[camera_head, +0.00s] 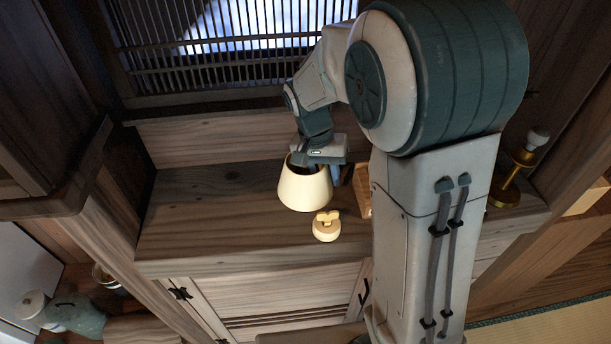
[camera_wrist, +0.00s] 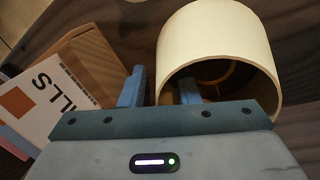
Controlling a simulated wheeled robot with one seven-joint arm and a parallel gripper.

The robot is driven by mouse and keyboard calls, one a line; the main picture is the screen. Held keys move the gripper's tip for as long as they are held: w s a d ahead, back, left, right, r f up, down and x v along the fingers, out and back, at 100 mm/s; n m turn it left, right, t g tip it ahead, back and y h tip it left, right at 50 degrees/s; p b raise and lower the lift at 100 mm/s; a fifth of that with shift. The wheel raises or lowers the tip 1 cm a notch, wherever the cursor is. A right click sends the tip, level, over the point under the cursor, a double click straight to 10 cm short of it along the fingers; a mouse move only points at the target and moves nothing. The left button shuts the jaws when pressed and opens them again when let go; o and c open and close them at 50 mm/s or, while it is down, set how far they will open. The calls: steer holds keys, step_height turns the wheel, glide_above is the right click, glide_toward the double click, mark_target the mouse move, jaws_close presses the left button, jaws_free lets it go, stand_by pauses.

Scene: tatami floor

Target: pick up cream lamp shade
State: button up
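The cream lamp shade (camera_head: 305,190) stands on the wooden cabinet top in the head view, wide end down, its smaller open top toward my gripper (camera_head: 320,163). In the wrist view the shade (camera_wrist: 215,40) fills the upper right, with its open rim facing the camera. My gripper (camera_wrist: 162,78) is open at this rim. One finger is inside the opening and the other is outside, to the left of the wall. Gaps show between the fingers and the wall, so the shade does not look gripped.
A small round cream object (camera_head: 326,229) sits just in front of the shade. A wooden box (camera_wrist: 95,55) with a book marked "LLS" (camera_wrist: 50,98) is close to the outer finger. A brass stand (camera_head: 508,185) is at the right. The cabinet top (camera_head: 200,215) is clear at left.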

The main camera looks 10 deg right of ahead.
jaws_close()
stand_by(0.3)
steer(key=shift+s+r+b, duration=0.2)
steer(key=shift+r+b, duration=0.15)
steer(key=shift+r, duration=0.1)
steer(key=s+d+r+v, duration=0.1)
steer(key=d+v, duration=0.1)
steer(key=v, duration=0.8)
steer(key=s+b, duration=0.4)
steer(key=s, duration=1.6)
steer(key=d+p+v, duration=0.1)
steer(key=p+v, duration=0.6)
steer(key=v, duration=0.1)
steer(key=shift+d+r, duration=0.4)
steer(key=shift+r, duration=0.25)
steer(key=shift+s, duration=0.15)
